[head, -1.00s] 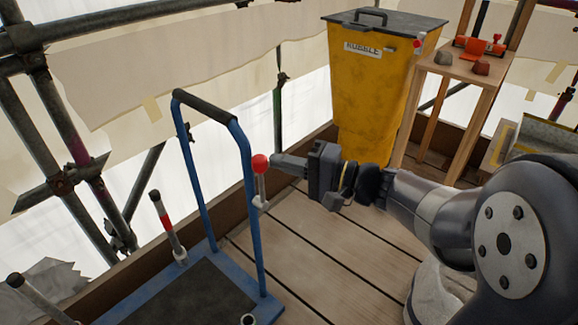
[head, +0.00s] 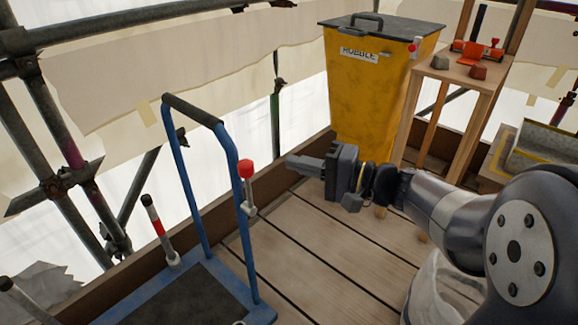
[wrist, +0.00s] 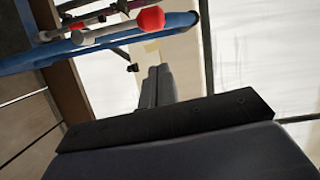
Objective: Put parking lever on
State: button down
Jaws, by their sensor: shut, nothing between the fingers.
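The lever (head: 249,190) has a red knob and a pale shaft. It stands upright on a bracket at the right post of the blue trolley (head: 244,240). My gripper (head: 290,161) is shut and empty, to the right of the red knob and apart from it in the head view. In the wrist view the shut fingers (wrist: 157,82) point toward the trolley frame, and the lever's red knob (wrist: 150,18) shows beyond their tips, with its shaft running left.
A yellow rubble bin (head: 370,100) and a wooden stand (head: 453,72) with small red parts are behind. Scaffold poles (head: 62,140) line the left. The plank floor between trolley and bin is clear.

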jog(key=p+v, duration=0.1)
jog(key=v, duration=0.7)
jog(key=shift+s+p, duration=0.25)
jog(key=shift+p, duration=0.05)
